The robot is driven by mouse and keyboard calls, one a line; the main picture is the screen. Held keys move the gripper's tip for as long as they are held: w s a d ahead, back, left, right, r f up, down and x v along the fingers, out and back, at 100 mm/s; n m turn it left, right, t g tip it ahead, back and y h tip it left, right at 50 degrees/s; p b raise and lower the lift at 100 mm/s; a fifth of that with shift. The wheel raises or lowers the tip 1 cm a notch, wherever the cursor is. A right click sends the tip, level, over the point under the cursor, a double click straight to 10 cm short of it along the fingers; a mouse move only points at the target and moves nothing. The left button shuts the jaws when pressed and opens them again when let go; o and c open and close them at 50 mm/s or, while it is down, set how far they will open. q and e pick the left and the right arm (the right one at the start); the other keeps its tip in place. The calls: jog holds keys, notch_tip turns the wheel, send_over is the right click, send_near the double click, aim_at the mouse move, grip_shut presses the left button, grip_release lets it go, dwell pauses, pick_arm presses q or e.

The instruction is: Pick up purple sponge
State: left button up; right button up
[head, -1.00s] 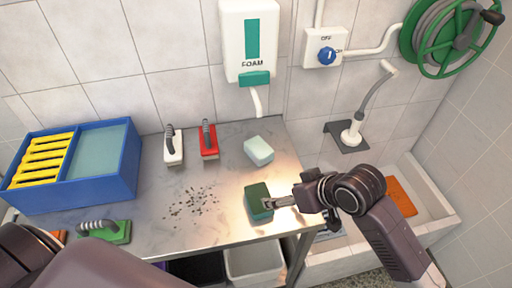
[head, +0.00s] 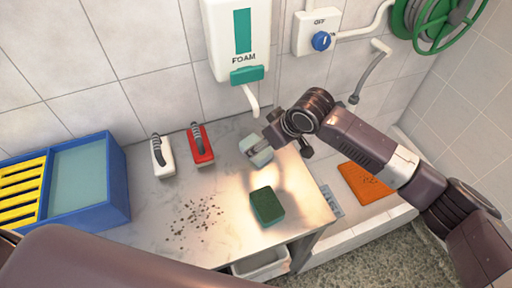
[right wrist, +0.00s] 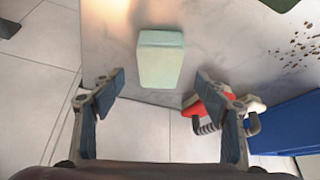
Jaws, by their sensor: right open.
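I see no purple sponge in either view. A pale mint-green sponge (head: 262,158) lies on the metal table near the wall, and a dark green sponge (head: 267,207) lies closer to the table's front edge. My right gripper (head: 264,141) is at the pale sponge and hides part of it. In the right wrist view the pale sponge (right wrist: 160,58) lies ahead, between the lines of the spread fingers of my right gripper (right wrist: 160,77). The fingers look apart from it, and nothing is held. My left gripper is out of view.
A red brush (head: 201,147) and a white brush (head: 162,158) stand left of the pale sponge. A blue bin (head: 121,185) with yellow slats is further left. The foam dispenser (head: 236,40) hangs above. An orange item (head: 365,183) lies in the basin at right.

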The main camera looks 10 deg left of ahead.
jog(key=p+x, duration=0.1)
jog(key=x, duration=0.2)
jog(key=shift+w+a+f, duration=0.1)
jog(key=shift+w+a, duration=0.05)
jog(key=shift+a+f, duration=0.1)
jog(key=shift+f, duration=0.15)
jog(key=shift+w+f, duration=0.1)
jog(key=shift+f, duration=0.15)
jog(key=shift+a, duration=0.1)
jog(key=c, duration=0.3)
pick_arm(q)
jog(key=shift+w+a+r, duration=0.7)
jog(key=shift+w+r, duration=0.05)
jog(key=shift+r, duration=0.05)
pick_arm(e)
jog(key=c, duration=0.6)
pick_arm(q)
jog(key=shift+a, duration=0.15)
pick_arm(e)
jog(key=shift+r, duration=0.1)
